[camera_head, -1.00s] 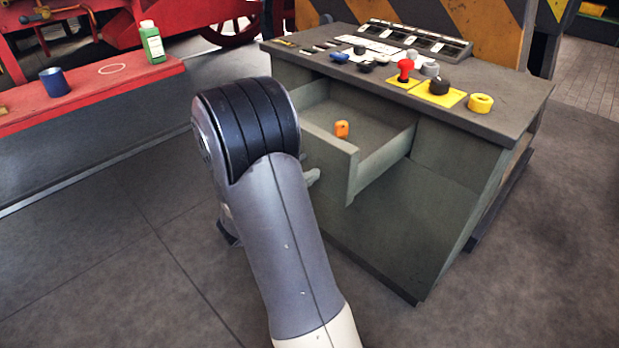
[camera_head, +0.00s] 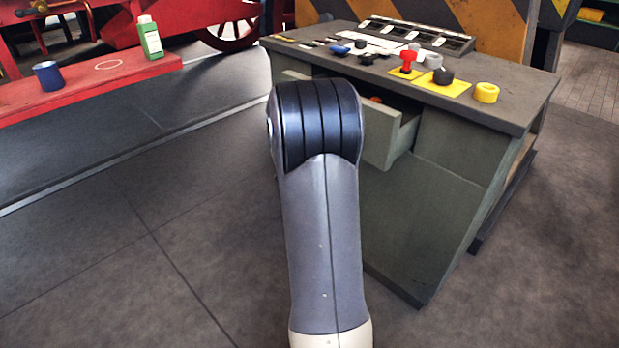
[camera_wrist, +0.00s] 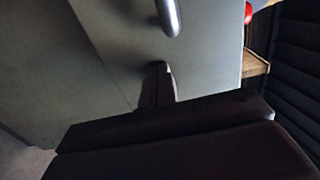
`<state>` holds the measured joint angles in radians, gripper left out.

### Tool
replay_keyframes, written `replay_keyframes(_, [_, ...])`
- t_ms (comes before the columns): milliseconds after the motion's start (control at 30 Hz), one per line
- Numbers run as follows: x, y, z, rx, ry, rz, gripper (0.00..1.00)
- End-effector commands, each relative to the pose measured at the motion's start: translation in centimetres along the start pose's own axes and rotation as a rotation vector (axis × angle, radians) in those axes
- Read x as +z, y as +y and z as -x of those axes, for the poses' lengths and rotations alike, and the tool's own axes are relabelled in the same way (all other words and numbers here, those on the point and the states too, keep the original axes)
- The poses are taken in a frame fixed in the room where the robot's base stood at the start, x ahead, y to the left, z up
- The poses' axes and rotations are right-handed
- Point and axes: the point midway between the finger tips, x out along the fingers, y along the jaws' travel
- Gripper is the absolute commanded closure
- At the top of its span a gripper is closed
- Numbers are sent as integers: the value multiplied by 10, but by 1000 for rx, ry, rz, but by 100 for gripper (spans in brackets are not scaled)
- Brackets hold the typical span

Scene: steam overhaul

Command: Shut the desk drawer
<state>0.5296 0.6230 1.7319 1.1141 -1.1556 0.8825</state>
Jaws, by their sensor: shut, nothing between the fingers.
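The grey-green desk drawer (camera_head: 385,148) sticks out of the front of the desk (camera_head: 440,190), partly open. An orange object (camera_head: 376,99) shows inside it, mostly hidden by my arm. In the wrist view the drawer front (camera_wrist: 210,65) fills much of the picture, with a rounded metal handle (camera_wrist: 169,16) at the top. My gripper (camera_wrist: 160,68) is shut and empty, its fingertips at the drawer front below the handle; they look to be touching it. In the head view my arm hides the gripper and the left part of the drawer.
The desk top holds a red stamp (camera_head: 408,62), a black knob (camera_head: 443,75), a yellow ring (camera_head: 486,93) and other small items. A red bench (camera_head: 95,85) with a blue mug (camera_head: 48,76) and a green bottle (camera_head: 150,38) stands left. The floor between is clear.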

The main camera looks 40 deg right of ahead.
Motion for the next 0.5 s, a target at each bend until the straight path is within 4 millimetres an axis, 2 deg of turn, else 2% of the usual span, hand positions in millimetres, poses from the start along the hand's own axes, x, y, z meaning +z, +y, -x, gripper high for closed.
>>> replay_keyframes(33, [-2, 4, -16, -1, 5, -1, 100])
replay_keyframes(200, [-1, 3, -57, 0, 3, 0, 100])
replay_keyframes(400, [0, 1, -94, 0, 2, 0, 100])
replay_keyframes(500, [0, 1, -106, 0, 0, 0, 100])
